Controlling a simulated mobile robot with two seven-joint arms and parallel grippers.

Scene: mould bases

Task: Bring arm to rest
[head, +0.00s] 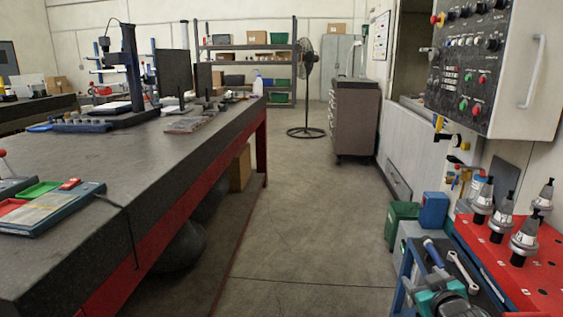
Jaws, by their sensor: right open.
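My left gripper and left arm are not in view.
A long dark-topped bench (120,165) with red legs fills the left. Tool holders (525,238) stand on a red top (487,241) at the right, below a control panel (478,70). Wrenches (434,254) lie on the cart. The floor aisle (310,215) between is clear.

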